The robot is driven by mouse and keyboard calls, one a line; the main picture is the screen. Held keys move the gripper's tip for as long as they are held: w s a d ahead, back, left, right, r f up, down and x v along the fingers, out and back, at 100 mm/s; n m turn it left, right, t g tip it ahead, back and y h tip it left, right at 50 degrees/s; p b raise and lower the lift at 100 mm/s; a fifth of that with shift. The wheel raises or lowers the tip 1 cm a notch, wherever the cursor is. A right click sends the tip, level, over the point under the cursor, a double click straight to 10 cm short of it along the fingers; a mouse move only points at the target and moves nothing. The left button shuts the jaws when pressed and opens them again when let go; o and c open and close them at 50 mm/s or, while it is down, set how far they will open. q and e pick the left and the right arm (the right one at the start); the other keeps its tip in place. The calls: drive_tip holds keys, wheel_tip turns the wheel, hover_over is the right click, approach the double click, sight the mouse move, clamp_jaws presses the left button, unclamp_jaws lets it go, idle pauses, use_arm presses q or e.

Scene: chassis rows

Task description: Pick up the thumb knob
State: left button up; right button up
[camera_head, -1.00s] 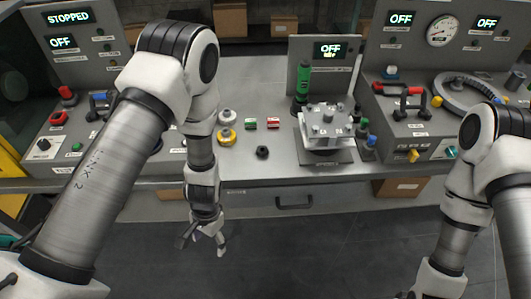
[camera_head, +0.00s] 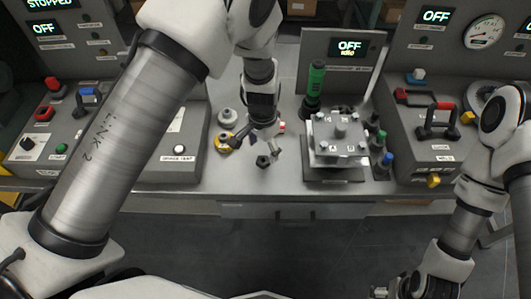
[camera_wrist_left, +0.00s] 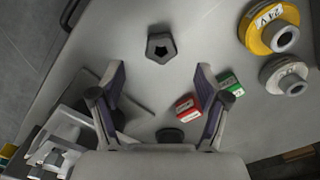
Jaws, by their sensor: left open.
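A small black five-sided piece with a dark recess in its top (camera_head: 263,161) lies on the bench near its front edge. I take it for the thumb knob, though I cannot be sure. It also shows in the left wrist view (camera_wrist_left: 162,48), beyond the fingertips. My left gripper (camera_head: 258,142) is open and empty, above the bench and just behind this piece in the head view. In the left wrist view its fingers (camera_wrist_left: 160,80) are spread, with the piece apart from them. My right gripper (camera_head: 385,291) is low at the bottom edge, mostly cut off.
A red block (camera_wrist_left: 187,107) and a green block (camera_wrist_left: 229,83) lie near one finger. A yellow reel (camera_wrist_left: 267,30) and a grey one (camera_wrist_left: 285,74) are beside them. A clamped plate fixture (camera_head: 338,140) and a green cylinder (camera_head: 314,84) stand right of my gripper.

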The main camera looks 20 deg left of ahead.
sight(263, 158)
use_arm(q)
drive_tip(key=shift+s+f+p, duration=0.5)
drive_tip(key=shift+f+p, duration=0.1)
drive_tip(key=shift+f, duration=0.3)
drive_tip(key=f, duration=0.1)
drive_tip(key=w+f, duration=0.1)
drive_tip(key=f, duration=0.1)
drive_tip(key=shift+w+f, duration=0.1)
drive_tip(key=shift+f, duration=0.2)
drive_tip(key=shift+w+f, duration=0.15)
drive_tip(key=shift+f, duration=0.1)
drive_tip(key=shift+s+r, duration=0.2)
drive_tip(key=shift+s, duration=0.05)
drive_tip(key=shift+c, duration=0.7)
drive_tip(key=shift+s+r, duration=0.1)
drive_tip(key=c, duration=0.9)
use_arm(e)
drive_tip(key=shift+s+d+r, duration=0.1)
drive_tip(key=shift+s+r, duration=0.1)
drive_tip(key=shift+r, duration=0.65)
drive_tip(key=shift+r, duration=0.1)
